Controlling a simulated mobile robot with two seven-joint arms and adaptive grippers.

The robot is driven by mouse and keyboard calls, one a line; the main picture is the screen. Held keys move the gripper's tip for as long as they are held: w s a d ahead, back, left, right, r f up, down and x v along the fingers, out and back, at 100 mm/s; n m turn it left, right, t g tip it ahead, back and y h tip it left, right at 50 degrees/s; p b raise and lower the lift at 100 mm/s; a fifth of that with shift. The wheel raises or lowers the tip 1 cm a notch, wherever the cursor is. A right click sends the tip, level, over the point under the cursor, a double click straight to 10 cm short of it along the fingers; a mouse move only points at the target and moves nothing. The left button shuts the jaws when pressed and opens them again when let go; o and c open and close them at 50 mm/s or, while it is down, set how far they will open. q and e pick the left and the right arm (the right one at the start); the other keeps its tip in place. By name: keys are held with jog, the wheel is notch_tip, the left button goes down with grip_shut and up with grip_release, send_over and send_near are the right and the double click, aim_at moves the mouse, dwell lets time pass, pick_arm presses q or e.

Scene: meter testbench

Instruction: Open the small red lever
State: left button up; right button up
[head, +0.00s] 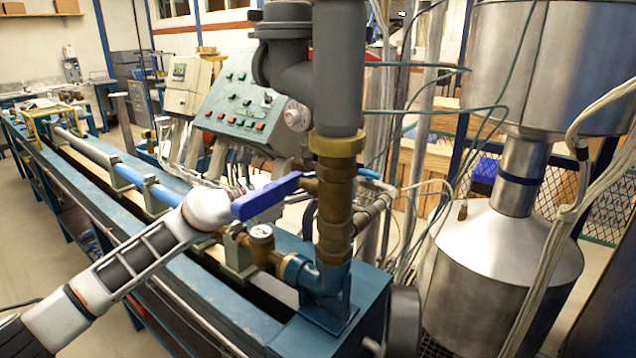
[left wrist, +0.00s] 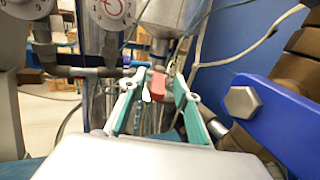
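The small red lever (left wrist: 157,84) shows in the left wrist view, ahead of my left gripper (left wrist: 160,87). The gripper's two teal fingers are apart, one on each side of the lever in the picture. I cannot tell whether the lever lies between the tips or just beyond them, and no clear contact shows. In the head view my left arm reaches in from the left, and its gripper is mostly hidden behind the blue lever and the upright pipe. I cannot make out the red lever there. My right gripper is in neither view.
A large blue lever (head: 266,196) lies close to my left wrist; it also shows at the right of the left wrist view (left wrist: 272,118). A thick upright pipe (head: 334,200) stands beside it. A control panel (head: 240,105), cables and a steel tank (head: 505,270) are behind.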

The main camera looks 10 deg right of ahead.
pick_arm(q)
jog(key=shift+a, duration=0.15)
jog(key=shift+a, duration=0.2)
jog(key=v, duration=1.1)
jog(key=shift+s, duration=0.2)
jog(key=shift+a, duration=0.15)
